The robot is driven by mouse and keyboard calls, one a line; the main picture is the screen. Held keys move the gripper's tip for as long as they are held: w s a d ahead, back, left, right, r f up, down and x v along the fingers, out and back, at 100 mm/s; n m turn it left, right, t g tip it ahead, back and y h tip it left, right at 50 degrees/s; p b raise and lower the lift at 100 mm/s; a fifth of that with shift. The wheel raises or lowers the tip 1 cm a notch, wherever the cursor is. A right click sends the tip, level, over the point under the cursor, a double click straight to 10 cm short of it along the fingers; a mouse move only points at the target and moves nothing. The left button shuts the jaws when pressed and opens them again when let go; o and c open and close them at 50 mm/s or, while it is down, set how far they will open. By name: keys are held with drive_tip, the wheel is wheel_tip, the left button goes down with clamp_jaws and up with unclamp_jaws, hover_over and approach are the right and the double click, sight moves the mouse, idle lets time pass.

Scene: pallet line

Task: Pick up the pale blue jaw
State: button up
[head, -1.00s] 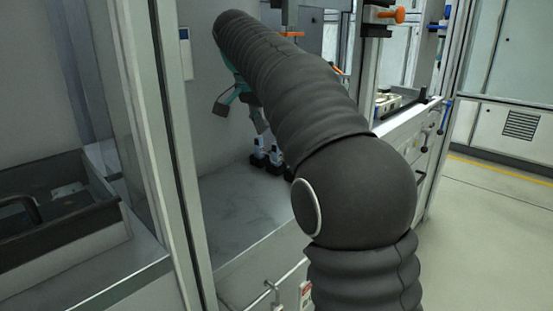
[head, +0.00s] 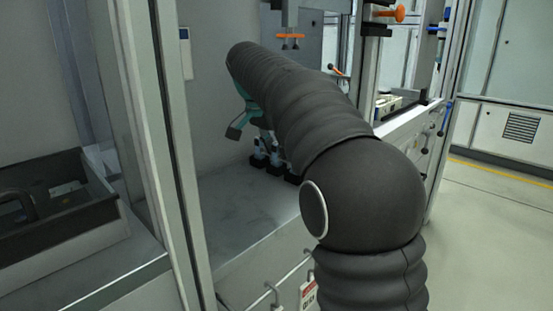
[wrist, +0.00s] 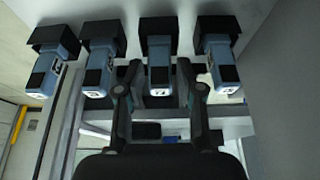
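Several pale blue jaws stand in a row in black holders in the wrist view. One pale blue jaw (wrist: 159,72) lies between the fingers of my gripper (wrist: 159,68). The fingers are apart, one on each side of it; whether they touch it, I cannot tell. Another jaw (wrist: 98,70) is just left of the left finger, one (wrist: 52,68) is at the far left, and one (wrist: 222,66) is to the right. In the head view, jaws (head: 258,157) show small on the bench, and my arm hides most of my gripper.
The grey bench top (head: 235,205) is clear in front of the holders.

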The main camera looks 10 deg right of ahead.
clamp_jaws()
drive_tip(key=shift+r, duration=0.1)
